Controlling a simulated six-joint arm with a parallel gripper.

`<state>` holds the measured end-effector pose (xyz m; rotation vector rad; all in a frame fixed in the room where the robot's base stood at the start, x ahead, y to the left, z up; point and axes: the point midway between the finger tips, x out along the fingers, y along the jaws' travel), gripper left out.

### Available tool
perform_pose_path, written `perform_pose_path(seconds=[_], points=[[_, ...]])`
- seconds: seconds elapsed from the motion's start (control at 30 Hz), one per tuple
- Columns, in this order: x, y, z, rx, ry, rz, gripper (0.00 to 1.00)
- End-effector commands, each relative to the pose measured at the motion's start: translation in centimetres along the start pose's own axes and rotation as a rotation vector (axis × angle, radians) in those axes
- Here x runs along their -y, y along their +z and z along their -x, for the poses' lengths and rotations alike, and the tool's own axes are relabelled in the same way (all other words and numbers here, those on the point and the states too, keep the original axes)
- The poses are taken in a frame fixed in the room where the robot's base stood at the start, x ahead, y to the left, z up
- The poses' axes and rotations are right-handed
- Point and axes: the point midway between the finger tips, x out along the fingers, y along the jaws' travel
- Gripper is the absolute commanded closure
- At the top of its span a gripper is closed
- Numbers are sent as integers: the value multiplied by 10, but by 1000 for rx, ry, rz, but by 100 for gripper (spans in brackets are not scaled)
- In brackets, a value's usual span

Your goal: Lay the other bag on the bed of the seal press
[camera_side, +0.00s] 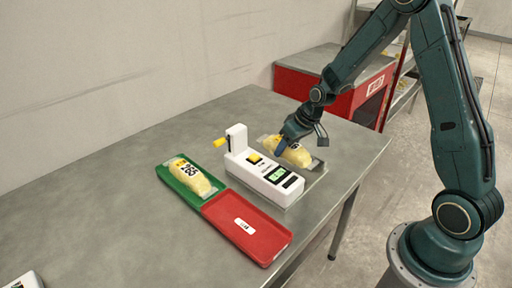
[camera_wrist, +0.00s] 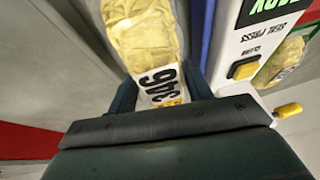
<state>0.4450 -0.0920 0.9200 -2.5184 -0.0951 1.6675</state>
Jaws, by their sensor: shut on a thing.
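My gripper (camera_side: 284,143) is shut on a clear bag with yellowish contents (camera_side: 296,153), right behind the white seal press (camera_side: 262,175). In the wrist view the bag (camera_wrist: 142,30) lies lengthwise, its label reading 346 between my fingers (camera_wrist: 158,85). The bag is over the grey metal bed (camera_side: 311,183) beside the press; I cannot tell whether it touches it. The press body (camera_wrist: 238,50) is right of the bag in the wrist view. A second, similar bag (camera_side: 192,178) lies in the green tray half (camera_side: 176,187); part of it (camera_wrist: 285,58) shows beyond the press.
The red tray half (camera_side: 262,240) is empty but for a white label. The press has a yellow handle (camera_side: 220,142) on its left. A red cabinet (camera_side: 318,80) stands behind the table.

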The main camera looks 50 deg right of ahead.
Motion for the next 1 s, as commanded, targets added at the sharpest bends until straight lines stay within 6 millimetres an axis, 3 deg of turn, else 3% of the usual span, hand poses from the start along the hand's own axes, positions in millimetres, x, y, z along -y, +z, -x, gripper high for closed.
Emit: perform_pose_path(seconds=[0.33,0.93,0.97,1.0], points=[[-3,8,-19,0,0,0,80],[-3,9,-21,-1,0,0,80],[-3,9,-21,-1,0,0,46],[-3,9,-21,-1,0,0,38]])
